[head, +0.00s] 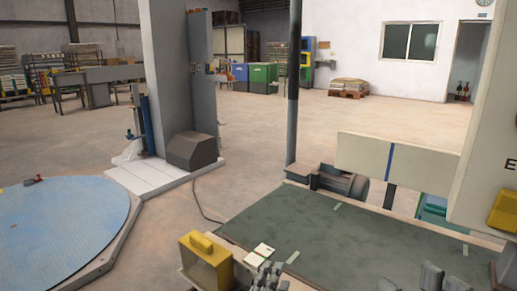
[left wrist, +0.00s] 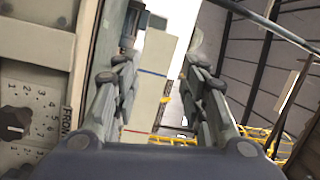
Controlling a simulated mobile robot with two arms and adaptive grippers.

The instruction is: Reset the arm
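My left gripper (head: 266,276) shows at the bottom edge of the head view, as grey finger parts in front of the dark green work surface. In the left wrist view the two fingers of my left gripper (left wrist: 159,70) stand wide apart with nothing between them. Beyond them are a pale panel with blue and red lines and yellow railings. More grey finger parts, seemingly my right gripper (head: 425,277), show at the bottom right of the head view, cut off by the frame. Whether they are spread or closed is unclear.
A control panel (left wrist: 35,105) with a knob is close to the left of my left gripper. The dark green work surface (head: 350,235) has a yellow-framed box (head: 205,262) at its left. A blue round platform (head: 65,220) lies at left; a dark post (head: 293,90) rises behind.

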